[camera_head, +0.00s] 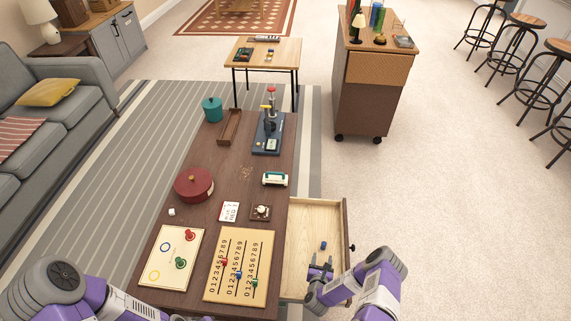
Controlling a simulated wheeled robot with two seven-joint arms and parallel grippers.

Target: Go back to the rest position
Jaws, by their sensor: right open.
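My right gripper (321,266) is open and empty. It is above the front part of an open wooden drawer (306,222), which is pulled out on the right side of the dark brown table (215,150). A small blue object (323,245) lies in the drawer, just beyond the fingertips and apart from them. My left arm comes in at the lower left corner beside the table's near end. Its gripper does not show.
A wheeled cabinet (365,105) stands beyond. Carpet on the right is clear.

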